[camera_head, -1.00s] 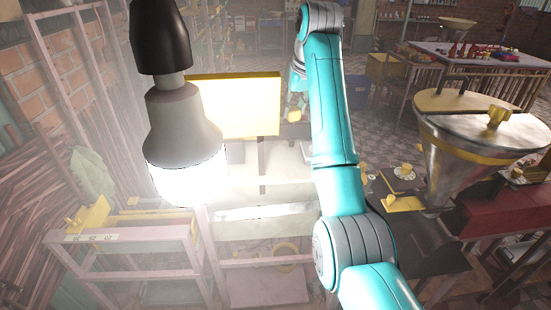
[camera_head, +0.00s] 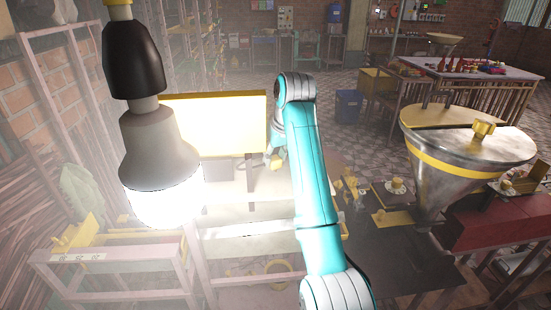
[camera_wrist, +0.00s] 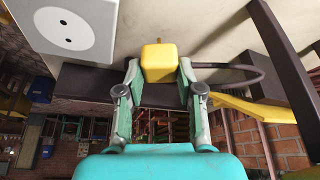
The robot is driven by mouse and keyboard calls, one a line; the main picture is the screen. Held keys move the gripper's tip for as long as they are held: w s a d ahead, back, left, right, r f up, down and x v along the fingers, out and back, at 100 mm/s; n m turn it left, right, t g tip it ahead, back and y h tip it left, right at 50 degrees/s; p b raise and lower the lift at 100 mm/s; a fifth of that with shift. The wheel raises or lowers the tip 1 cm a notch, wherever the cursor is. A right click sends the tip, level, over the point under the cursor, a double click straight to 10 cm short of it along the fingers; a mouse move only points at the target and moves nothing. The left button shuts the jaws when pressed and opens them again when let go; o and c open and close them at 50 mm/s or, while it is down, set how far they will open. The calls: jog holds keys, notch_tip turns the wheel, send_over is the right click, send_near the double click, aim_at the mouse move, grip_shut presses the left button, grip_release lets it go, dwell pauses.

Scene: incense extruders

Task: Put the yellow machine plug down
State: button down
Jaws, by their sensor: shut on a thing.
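In the wrist view my gripper (camera_wrist: 159,78) is shut on the yellow machine plug (camera_wrist: 159,62), a block held between its two fingertips. A dark cable (camera_wrist: 262,76) loops at the right of the plug. A white socket plate (camera_wrist: 68,28) with two round holes is at the upper left, apart from the plug. In the head view my gripper (camera_head: 273,157) and the small yellow plug (camera_head: 276,160) show partly beside my arm, near a pale surface. I cannot tell whether the plug touches anything beneath or behind it.
In the head view a lit hanging lamp (camera_head: 155,150) covers the left. A yellow panel (camera_head: 212,125) stands behind it. A metal hopper (camera_head: 450,155) and a dark table (camera_head: 410,245) with yellow parts are at the right. A pink frame (camera_head: 110,275) is at the lower left.

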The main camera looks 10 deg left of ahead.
jog(key=shift+f, duration=0.4)
jog(key=shift+f, duration=0.6)
jog(key=c, duration=0.7)
grip_release()
